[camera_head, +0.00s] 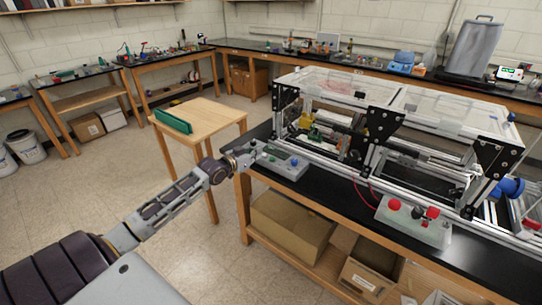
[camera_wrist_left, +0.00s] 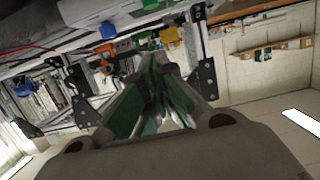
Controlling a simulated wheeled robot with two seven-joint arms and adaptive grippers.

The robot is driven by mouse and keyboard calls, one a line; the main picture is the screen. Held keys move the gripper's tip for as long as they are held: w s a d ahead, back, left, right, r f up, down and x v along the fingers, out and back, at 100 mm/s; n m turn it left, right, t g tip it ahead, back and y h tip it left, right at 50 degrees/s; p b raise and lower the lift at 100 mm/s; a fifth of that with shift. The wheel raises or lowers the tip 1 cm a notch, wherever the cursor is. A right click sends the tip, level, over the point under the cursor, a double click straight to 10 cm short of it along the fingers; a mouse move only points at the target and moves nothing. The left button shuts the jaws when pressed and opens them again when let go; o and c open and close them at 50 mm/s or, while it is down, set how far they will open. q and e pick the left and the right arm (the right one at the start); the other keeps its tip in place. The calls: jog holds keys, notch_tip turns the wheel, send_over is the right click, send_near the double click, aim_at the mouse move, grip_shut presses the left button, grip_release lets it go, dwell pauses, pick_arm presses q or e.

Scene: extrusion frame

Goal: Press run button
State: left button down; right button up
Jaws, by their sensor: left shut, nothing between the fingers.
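My left gripper (camera_head: 250,153) reaches in from the left, shut and empty, at the left end of a grey control box (camera_head: 288,168) on the black bench. Its fingertips are over or beside that end; contact cannot be told. Small buttons, one of them blue, show on the box's top; labels are too small to read. Which button is the run button cannot be told. In the left wrist view the closed fingers (camera_wrist_left: 155,85) show in the middle. My right gripper is not in view.
An aluminium extrusion frame (camera_head: 385,110) with clear top panels stands on the bench behind the boxes. Cardboard boxes (camera_head: 291,226) sit on the lower shelf.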

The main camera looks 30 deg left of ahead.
pick_arm(q)
jog(key=shift+w, duration=0.1)
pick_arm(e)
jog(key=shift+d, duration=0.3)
pick_arm(q)
send_over(272, 159)
jog(key=s, duration=0.2)
jog(key=shift+w+f+p, duration=0.25)
jog(key=shift+f+p, duration=0.1)
jog(key=shift+f, duration=2.9)
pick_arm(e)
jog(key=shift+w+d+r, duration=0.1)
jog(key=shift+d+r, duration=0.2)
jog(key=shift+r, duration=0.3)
